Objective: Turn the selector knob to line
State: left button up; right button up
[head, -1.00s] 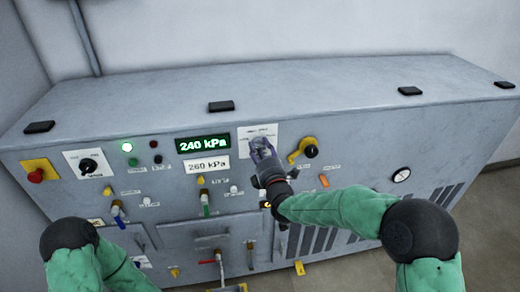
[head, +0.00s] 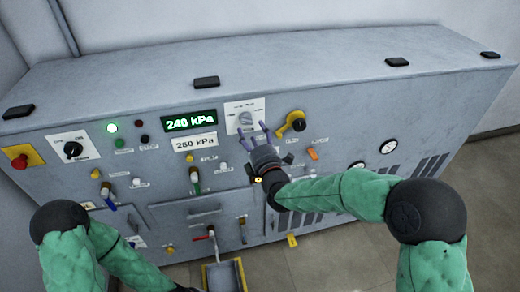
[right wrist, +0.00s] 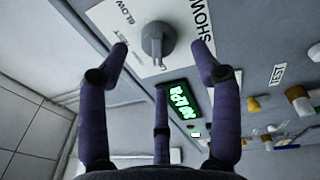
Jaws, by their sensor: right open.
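The grey selector knob (head: 245,118) sits on a white label plate (head: 258,106) on the panel front. In the right wrist view the knob (right wrist: 158,43) has a raised ridge, and part of the plate lettering reads "BLOW" and "SHOW". I cannot read which label the ridge marks. My right gripper (head: 259,132) is open and empty, just below and in front of the knob. In the wrist view its purple fingers (right wrist: 160,60) spread around the knob with visible gaps, apparently not touching. My left arm is at lower left; its gripper is out of view.
A green display (head: 191,121) reads 240 kPa above a 260 kPa label (head: 195,142). A black knob (head: 73,149) and red button (head: 19,162) are at left. Several small valves line the panel below.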

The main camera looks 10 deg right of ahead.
jog(key=s+f, duration=0.1)
jog(key=s, duration=0.6)
jog(key=shift+s+d, duration=0.2)
jog(key=shift+d, duration=0.2)
